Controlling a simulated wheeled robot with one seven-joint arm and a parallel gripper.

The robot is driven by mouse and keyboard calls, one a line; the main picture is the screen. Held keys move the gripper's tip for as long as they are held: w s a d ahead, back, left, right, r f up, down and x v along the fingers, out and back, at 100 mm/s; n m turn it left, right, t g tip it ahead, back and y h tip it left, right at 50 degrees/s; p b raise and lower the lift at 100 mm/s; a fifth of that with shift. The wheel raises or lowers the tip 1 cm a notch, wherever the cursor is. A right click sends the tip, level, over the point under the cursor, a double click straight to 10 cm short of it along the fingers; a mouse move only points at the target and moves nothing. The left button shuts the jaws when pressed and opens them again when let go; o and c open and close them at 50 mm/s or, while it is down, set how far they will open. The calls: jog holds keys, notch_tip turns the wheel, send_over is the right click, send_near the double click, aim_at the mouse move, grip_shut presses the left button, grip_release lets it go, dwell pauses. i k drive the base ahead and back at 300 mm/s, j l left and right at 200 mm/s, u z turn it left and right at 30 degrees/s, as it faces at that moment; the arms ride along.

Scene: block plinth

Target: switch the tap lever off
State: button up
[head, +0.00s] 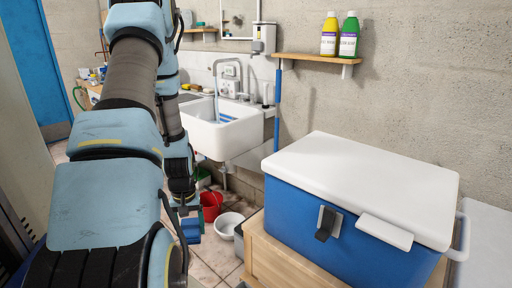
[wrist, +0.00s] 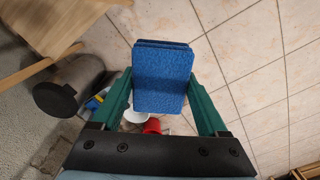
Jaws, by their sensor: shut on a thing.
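A grey tap (head: 228,72) with a curved spout stands at the back of the white sink (head: 229,137) in the head view. Its lever is too small to make out, and I cannot tell its position. My gripper (wrist: 161,85) is shut on a blue sponge-like block (wrist: 163,78), with a green finger on either side of it. In the head view the block (head: 191,231) hangs low over the floor, below and in front of the sink and well apart from the tap. The tap is not in the wrist view.
A blue cooler with a white lid (head: 365,185) stands on a wooden stand (head: 278,257) at the right. A red bucket (head: 211,205) and a white bowl (head: 229,225) are on the floor by the block. Two bottles (head: 338,36) stand on a wall shelf (head: 318,59).

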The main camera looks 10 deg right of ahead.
aim_at(253, 95)
jog(key=i+j+u, duration=0.15)
jog(key=i+u, duration=0.2)
jog(key=i, duration=0.3)
jog(key=i+z, duration=0.3)
jog(key=i+j+z, duration=0.15)
jog(key=z, duration=0.15)
jog(key=i, duration=0.05)
